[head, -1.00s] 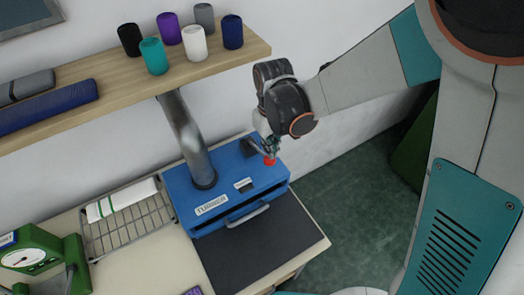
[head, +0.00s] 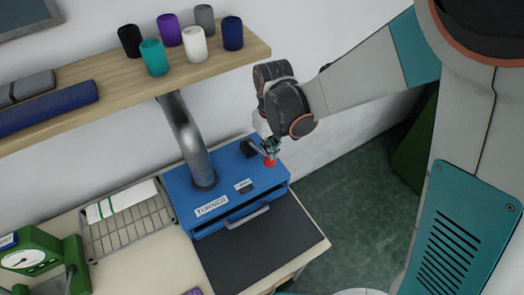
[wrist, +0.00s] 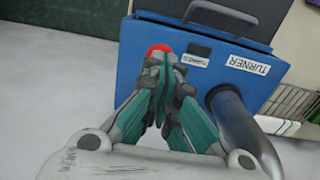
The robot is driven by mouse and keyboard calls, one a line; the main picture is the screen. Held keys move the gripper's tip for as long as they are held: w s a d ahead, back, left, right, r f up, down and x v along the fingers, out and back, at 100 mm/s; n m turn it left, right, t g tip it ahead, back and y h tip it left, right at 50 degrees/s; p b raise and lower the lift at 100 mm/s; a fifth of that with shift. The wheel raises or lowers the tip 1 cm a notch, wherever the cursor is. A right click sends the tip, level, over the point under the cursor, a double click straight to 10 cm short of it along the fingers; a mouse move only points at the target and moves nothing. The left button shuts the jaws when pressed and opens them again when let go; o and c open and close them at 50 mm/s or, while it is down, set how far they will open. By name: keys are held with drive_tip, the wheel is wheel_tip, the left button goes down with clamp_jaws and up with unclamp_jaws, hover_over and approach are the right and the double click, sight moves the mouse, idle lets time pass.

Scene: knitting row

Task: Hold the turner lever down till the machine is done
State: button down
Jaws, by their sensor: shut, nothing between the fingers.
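The blue machine labelled TURNER (head: 225,200) stands on the table, and it also shows in the wrist view (wrist: 240,80). Its turner lever has a dark arm (head: 250,148) and a red knob (head: 270,163) at the machine's back right. The red knob also shows in the wrist view (wrist: 158,47), just beyond my fingertips. My gripper (head: 272,148) is shut and empty, its fingertips pointing down at the knob and appearing to touch its top. The fingers hide part of the knob and the lever arm. In the wrist view my gripper (wrist: 162,68) shows its teal fingers together.
A metal pipe (head: 190,140) rises from the machine beside my wrist. A shelf (head: 225,55) with several yarn cones hangs above. A wire rack (head: 125,232) with a white cloth stands left, and a green dial device (head: 45,262) is at far left. A dark mat (head: 255,250) lies in front.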

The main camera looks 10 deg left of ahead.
sight(271, 165)
drive_tip(key=c, duration=2)
unclamp_jaws()
drive_tip(key=shift+o, duration=0.2)
drive_tip(key=shift+f, duration=0.15)
drive_tip(key=shift+f+b, duration=1.85)
drive_tip(key=shift+b, duration=0.05)
drive_tip(key=shift+f, duration=0.2)
drive_tip(key=shift+s+d+f+b, duration=0.1)
drive_tip(key=shift+s+f+b, duration=0.05)
drive_tip(key=shift+f+b, duration=0.75)
drive_tip(key=shift+s+d+f+b, duration=0.1)
drive_tip(key=shift+f+b, duration=0.8)
drive_tip(key=shift+r, duration=0.2)
